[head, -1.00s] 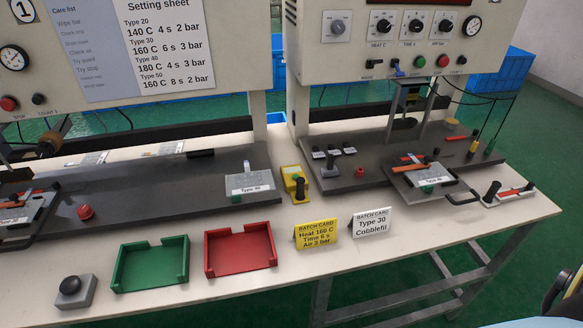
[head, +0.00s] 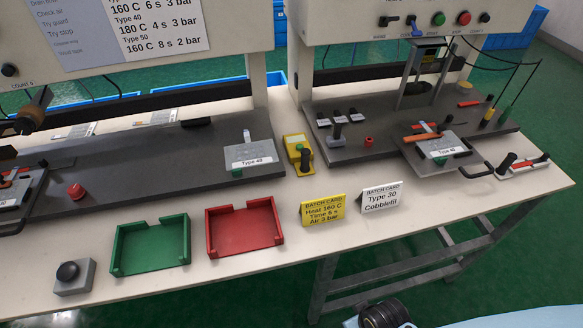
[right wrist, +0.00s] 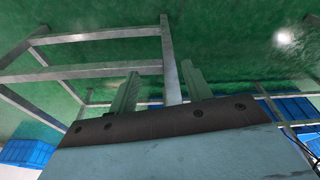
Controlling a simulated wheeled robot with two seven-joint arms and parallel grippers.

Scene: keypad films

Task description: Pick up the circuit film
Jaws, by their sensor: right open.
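I cannot pick out the circuit film for certain in the head view. Small flat pale pieces lie at the back of the left machine's bed, one pale piece (head: 163,117) and another (head: 80,130), too small to identify. The right machine carries a plate labelled Type 40 (head: 446,148) with orange and dark parts on it. My right gripper (right wrist: 160,88) shows in the right wrist view, its two fingers apart with nothing between them, over the green floor and the bench's metal frame. My left gripper is out of view.
A green tray (head: 150,280) and a red tray (head: 245,244) stand empty at the front of the bench. A yellow batch card (head: 323,210) and a white batch card (head: 382,197) stand beside them. Bare bench lies between.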

